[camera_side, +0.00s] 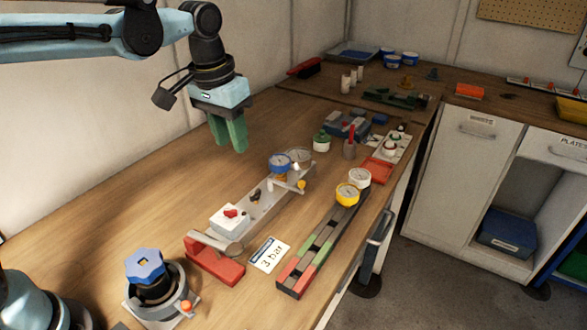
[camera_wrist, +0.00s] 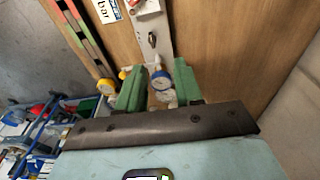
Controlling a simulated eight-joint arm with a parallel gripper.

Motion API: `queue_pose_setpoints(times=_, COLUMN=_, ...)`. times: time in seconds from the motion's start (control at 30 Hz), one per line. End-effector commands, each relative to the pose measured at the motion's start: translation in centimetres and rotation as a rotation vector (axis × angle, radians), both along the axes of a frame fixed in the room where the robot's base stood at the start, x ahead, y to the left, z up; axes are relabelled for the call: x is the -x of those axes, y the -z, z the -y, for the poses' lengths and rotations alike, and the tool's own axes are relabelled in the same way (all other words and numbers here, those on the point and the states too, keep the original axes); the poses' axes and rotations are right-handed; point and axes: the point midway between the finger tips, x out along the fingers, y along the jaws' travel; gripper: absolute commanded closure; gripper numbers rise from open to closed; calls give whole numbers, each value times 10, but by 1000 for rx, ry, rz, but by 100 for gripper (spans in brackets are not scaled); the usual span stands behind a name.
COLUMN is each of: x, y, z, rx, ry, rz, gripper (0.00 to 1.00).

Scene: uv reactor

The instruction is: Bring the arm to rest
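My gripper (camera_side: 231,137) hangs above the wooden bench at the upper left in the side view, with green fingers pointing down. In the wrist view the green fingers of my gripper (camera_wrist: 159,84) stand apart, with nothing held between them. A blue gauge (camera_side: 279,164) on the grey metal plate (camera_side: 265,204) is below and to the right of my gripper in the side view. In the wrist view the blue gauge (camera_wrist: 162,80) shows between the fingers, farther down, with a pale gauge (camera_wrist: 167,96) beside it. My gripper appears clear of everything.
A red-and-green rail (camera_side: 310,254) with a yellow gauge (camera_side: 347,194) lies near the bench's front edge. A "3 bar" card (camera_side: 270,254), a red block (camera_side: 214,260) and a blue-knobbed device (camera_side: 146,268) stand nearer the camera. Bare wood (camera_side: 140,190) lies left of the metal plate.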

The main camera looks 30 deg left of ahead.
Motion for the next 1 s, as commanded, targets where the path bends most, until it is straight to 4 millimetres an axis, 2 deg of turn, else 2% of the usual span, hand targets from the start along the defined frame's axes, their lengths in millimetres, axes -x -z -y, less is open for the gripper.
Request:
queue_pose_setpoints(times=0.03, x=11, y=-1, z=-6, rx=4, ry=-2, rz=36, gripper=65)
queue_pose_setpoints(times=0.27, x=50, y=5, z=-28, rx=10, ry=-9, rz=204, gripper=65)
queue_pose_setpoints(times=0.5, x=87, y=25, z=-45, rx=1, ry=-14, rz=371, gripper=65)
queue_pose_setpoints(times=0.7, x=104, y=41, z=-53, rx=-9, ry=-17, rz=463, gripper=65)
queue_pose_setpoints(times=1.0, x=107, y=45, z=-55, rx=-14, ry=-17, rz=491, gripper=65)
